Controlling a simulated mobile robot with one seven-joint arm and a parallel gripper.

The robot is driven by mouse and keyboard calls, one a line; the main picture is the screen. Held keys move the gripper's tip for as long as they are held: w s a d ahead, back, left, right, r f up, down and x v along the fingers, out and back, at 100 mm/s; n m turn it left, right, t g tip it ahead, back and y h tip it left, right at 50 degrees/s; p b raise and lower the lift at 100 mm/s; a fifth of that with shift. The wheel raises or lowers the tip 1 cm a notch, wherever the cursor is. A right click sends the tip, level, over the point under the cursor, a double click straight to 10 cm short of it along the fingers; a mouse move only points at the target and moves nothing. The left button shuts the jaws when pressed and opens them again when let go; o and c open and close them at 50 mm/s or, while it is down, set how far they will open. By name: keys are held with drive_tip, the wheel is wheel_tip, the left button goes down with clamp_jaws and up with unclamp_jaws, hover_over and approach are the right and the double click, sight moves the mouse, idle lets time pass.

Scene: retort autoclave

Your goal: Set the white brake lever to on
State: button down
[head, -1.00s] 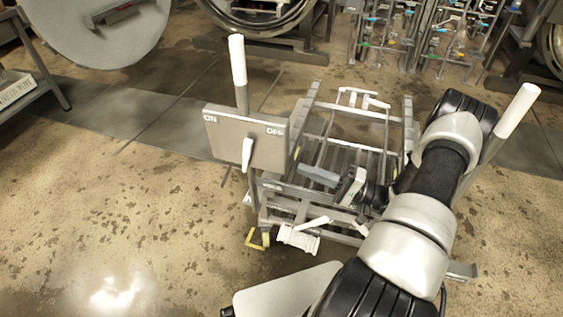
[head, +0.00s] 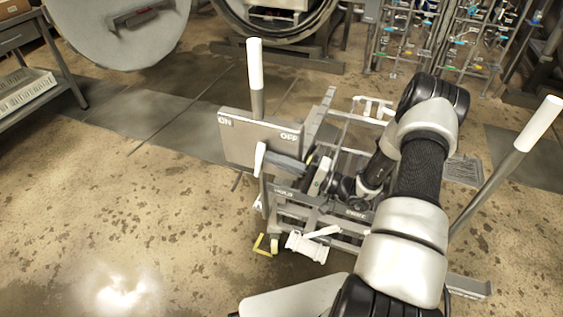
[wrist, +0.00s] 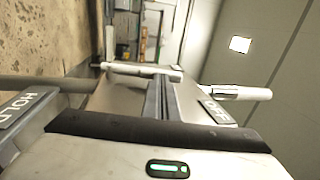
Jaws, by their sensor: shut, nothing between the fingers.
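The white brake lever (head: 259,159) is on the front of a grey plate (head: 250,133) marked ON at its left and OFF at its right. It hangs nearly upright near the plate's middle; its exact setting is hard to tell. My gripper (head: 276,161) is shut and empty. Its fingers point left, just right of the lever under the OFF mark; I cannot tell whether they touch it. In the wrist view the lever (wrist: 145,71) lies just beyond the fingers, and the OFF label (wrist: 215,108) shows to the right.
The plate is on a grey trolley frame (head: 330,232) with white-gripped handle posts (head: 255,65) (head: 540,122). A label reading HOLD (wrist: 18,106) shows in the wrist view. A round vessel door (head: 125,30) and racks of valves (head: 440,35) stand behind.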

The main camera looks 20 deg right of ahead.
sight(264, 150)
drive_tip(key=shift+r, duration=0.1)
drive_tip(key=w+a+r+g+h+p, duration=0.1)
drive_tip(key=p, duration=0.1)
drive_tip(key=w+a+r+g+h+p, duration=0.1)
drive_tip(key=h+p, duration=0.1)
drive_tip(key=p, duration=0.1)
drive_tip(key=shift+a+r+g+h, duration=0.15)
drive_tip(key=shift+a+g+h, duration=0.15)
drive_tip(key=shift+a, duration=0.05)
drive_tip(key=shift+w+a+g+h+p, duration=0.2)
drive_tip(key=shift+w+a+g+h, duration=0.15)
drive_tip(key=shift+a+h, duration=0.15)
drive_tip(key=shift+w+a+g+h+p, duration=0.2)
drive_tip(key=shift+a+g+h, duration=0.2)
drive_tip(key=shift+h, duration=0.2)
drive_tip(key=shift+w+a+f+g+h+b, duration=0.2)
drive_tip(key=shift+w+a+g+h+b, duration=0.35)
drive_tip(key=shift+a+h, duration=0.2)
drive_tip(key=shift+w+a+f+b, duration=0.1)
drive_tip(key=shift+w+a+b, duration=0.2)
drive_tip(key=shift+b, duration=0.3)
drive_tip(key=shift+a, duration=0.15)
drive_tip(key=shift+r, duration=0.2)
